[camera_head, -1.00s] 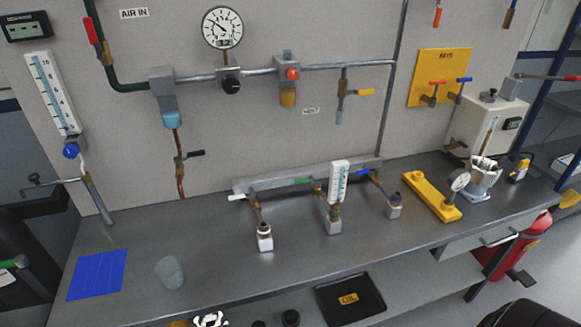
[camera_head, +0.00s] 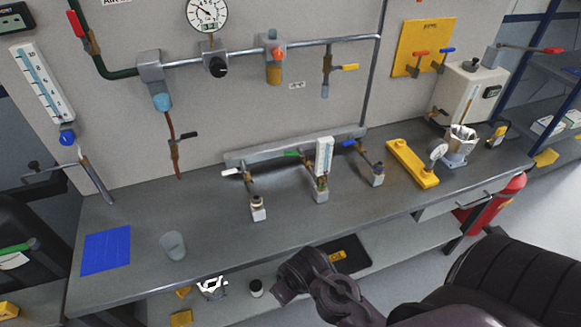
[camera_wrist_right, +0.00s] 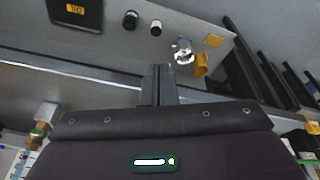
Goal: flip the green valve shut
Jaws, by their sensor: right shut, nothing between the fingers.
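The green valve handle (camera_head: 292,153) is on the middle branch of the bench manifold in the head view. It sticks out to the left of its brass body, beside a small white thermometer (camera_head: 325,155). The branch ends in a grey block (camera_head: 320,195). My right gripper (camera_wrist_right: 158,85) shows in the right wrist view, with its fingers together and nothing between them. It is apart from the valve. My right arm reaches in at the lower right of the head view, in front of the bench. My left gripper is not in view.
A white-handled valve (camera_head: 231,172) and a blue-handled valve (camera_head: 348,143) flank the green one. A yellow bar (camera_head: 412,163) with a gauge lies to the right. A glass (camera_head: 172,246) and a blue mat (camera_head: 106,250) are at left. An oil tray (camera_head: 352,257) is on the lower shelf.

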